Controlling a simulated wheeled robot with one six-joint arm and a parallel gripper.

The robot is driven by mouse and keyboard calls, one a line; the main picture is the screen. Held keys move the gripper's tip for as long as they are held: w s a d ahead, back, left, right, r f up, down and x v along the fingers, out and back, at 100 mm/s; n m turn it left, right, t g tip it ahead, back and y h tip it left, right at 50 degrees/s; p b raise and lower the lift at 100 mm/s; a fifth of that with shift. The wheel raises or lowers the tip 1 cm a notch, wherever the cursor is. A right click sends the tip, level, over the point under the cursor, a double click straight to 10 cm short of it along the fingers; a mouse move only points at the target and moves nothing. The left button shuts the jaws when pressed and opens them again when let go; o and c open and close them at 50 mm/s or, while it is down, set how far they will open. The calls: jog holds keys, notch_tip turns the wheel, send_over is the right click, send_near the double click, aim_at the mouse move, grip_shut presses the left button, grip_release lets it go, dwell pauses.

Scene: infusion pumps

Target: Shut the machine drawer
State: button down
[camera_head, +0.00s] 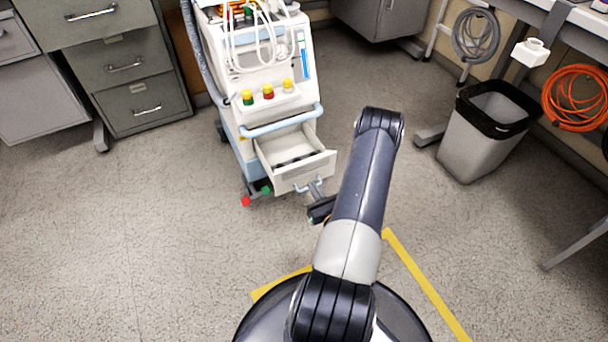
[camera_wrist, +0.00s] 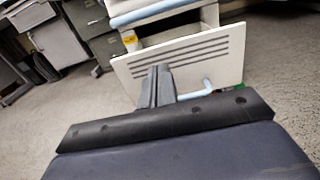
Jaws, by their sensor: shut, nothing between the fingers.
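The machine (camera_head: 265,75) is a white and light-blue unit on wheels at the top middle of the head view. Its drawer (camera_head: 305,170) is pulled out toward me, and its inside shows from above. The drawer front has a light-blue handle (camera_head: 308,186), which also shows in the wrist view (camera_wrist: 207,88). My gripper (camera_head: 318,190) is low in front of the drawer front, close to the handle. In the wrist view my gripper (camera_wrist: 158,72) is shut and empty, with its fingers overlapping the drawer front (camera_wrist: 195,62). I cannot tell whether they touch it.
A grey drawer cabinet (camera_head: 115,65) stands left of the machine. Yellow tape (camera_head: 425,285) marks the floor. The floor around the machine's front is mostly clear.

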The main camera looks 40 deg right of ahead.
aim_at(300, 166)
jog(key=b+x, duration=0.1)
jog(key=x, duration=0.6)
jog(key=shift+w, duration=0.15)
